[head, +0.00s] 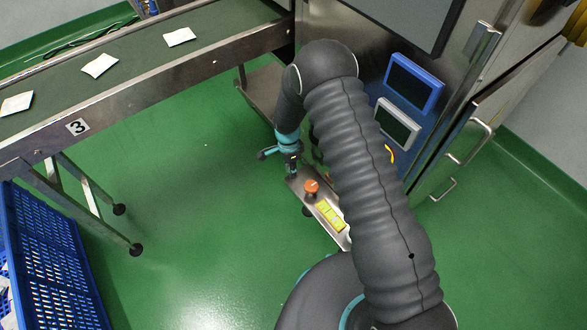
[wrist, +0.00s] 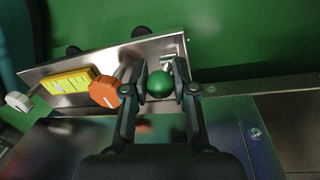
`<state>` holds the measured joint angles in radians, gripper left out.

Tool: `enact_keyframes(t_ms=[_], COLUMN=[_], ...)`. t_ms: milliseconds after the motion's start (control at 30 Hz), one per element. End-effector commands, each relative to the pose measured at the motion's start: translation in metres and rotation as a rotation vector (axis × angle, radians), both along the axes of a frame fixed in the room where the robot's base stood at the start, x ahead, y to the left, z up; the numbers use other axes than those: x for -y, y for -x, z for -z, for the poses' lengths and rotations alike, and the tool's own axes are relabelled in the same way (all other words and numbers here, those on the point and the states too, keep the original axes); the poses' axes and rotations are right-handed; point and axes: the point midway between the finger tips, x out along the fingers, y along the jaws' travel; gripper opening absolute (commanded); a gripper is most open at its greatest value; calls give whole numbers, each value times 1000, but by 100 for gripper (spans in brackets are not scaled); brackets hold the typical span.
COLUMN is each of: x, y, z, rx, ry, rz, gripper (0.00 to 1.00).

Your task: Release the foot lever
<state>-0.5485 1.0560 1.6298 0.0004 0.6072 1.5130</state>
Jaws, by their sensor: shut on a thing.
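A green ball knob (wrist: 160,84), which looks like the end of the foot lever, sits between the two fingers of my gripper (wrist: 161,78) in the wrist view. The fingers are closed on it from both sides. The rest of the lever is hidden by the fingers and the knob. A steel plate (wrist: 60,71) lies behind the knob, with a small metal bracket just beyond the fingers. In the head view my gripper (head: 292,166) points down at the far end of this plate; the knob cannot be made out there.
An orange knob (head: 311,187) and a yellow label (head: 330,216) are on the plate, close to my gripper. The steel machine with a blue-framed screen (head: 413,84) stands at the right. A conveyor (head: 130,62) with several teabags and a blue crate (head: 48,262) are at the left. Green floor between is clear.

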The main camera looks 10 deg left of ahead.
Motion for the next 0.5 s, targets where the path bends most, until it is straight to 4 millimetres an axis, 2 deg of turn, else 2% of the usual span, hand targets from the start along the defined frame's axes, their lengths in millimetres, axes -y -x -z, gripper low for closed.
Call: enact_keyframes(t_ms=[67, 100, 167, 500], x=[2, 2, 1, 0], y=[2, 2, 1, 0], z=[1, 1, 1, -1], rx=[-4, -4, -3, 0], ry=[3, 3, 2, 0], rz=[0, 0, 0, 1], gripper=[0, 37, 52, 53])
